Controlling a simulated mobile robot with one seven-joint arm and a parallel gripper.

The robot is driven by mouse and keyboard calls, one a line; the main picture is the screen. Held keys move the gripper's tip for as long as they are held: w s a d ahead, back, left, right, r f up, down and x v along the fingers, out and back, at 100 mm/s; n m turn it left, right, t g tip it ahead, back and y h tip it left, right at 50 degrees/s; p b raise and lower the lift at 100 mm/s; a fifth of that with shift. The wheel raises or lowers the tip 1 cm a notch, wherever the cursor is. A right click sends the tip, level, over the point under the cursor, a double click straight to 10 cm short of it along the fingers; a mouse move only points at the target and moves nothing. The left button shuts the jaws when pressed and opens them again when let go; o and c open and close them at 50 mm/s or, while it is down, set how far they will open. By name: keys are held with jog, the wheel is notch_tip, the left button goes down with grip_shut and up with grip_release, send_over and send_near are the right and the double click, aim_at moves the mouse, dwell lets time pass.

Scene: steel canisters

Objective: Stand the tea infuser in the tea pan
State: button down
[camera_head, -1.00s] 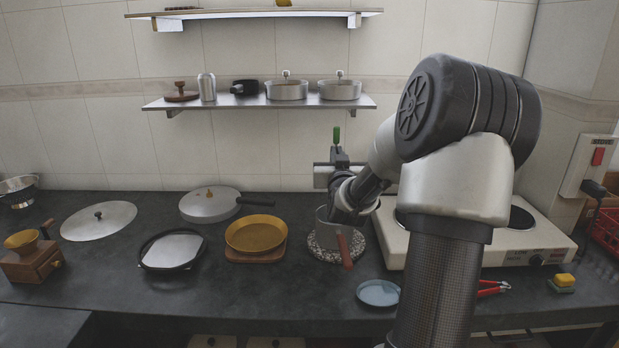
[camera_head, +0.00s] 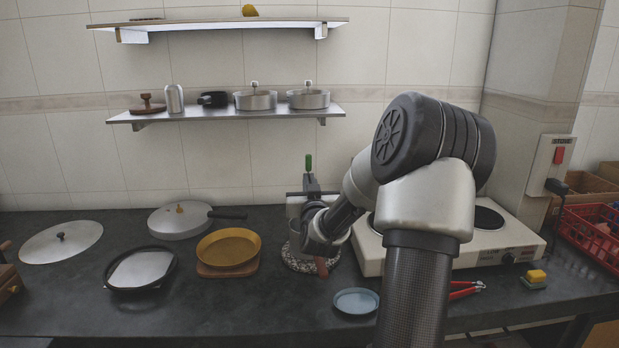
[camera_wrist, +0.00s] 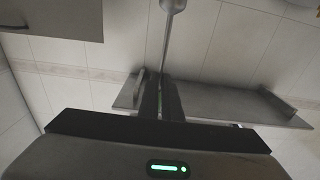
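My gripper (camera_head: 309,188) is shut on the tea infuser, whose green end (camera_head: 308,163) points up above the fingers. In the wrist view the fingers (camera_wrist: 162,100) are close together, and a thin metal rod with a rounded tip (camera_wrist: 172,5) reaches out beyond them. The likely tea pan is a steel pot (camera_head: 294,236) with a red-brown handle (camera_head: 321,267), standing on a speckled round mat (camera_head: 294,262). My arm hides much of the pot. The gripper is over or just behind it. I cannot tell whether the infuser's lower end is inside the pot.
A white hotplate (camera_head: 515,240) stands right of the pot. A yellow pan (camera_head: 228,247) on a wooden board and a black-rimmed pan (camera_head: 140,270) are to the left. A blue dish (camera_head: 356,301) lies in front. A wall shelf (camera_head: 225,112) with pots hangs above.

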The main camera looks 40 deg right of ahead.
notch_tip(320, 180, down, 7)
jog(key=b, duration=0.7)
jog(key=shift+f, duration=0.15)
